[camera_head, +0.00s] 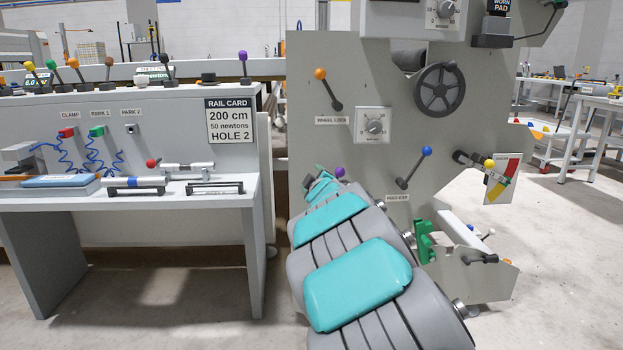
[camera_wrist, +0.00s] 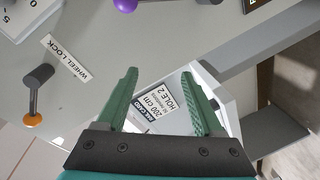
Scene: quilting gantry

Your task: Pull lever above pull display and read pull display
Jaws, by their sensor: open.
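No label reading "pull display" can be made out. My gripper (camera_wrist: 160,75) is open and empty in the wrist view. Its green fingers point toward the rail card (camera_wrist: 158,98), seen between them. In the head view my arm hides most of the gripper.
A wheel-lock lever with an orange knob (camera_head: 320,74), a handwheel (camera_head: 440,90) and a blue-knobbed lever (camera_head: 426,152) are on the machine. A purple knob (camera_head: 340,172) is close to my arm's far end. The left bench (camera_head: 120,204) holds tools.

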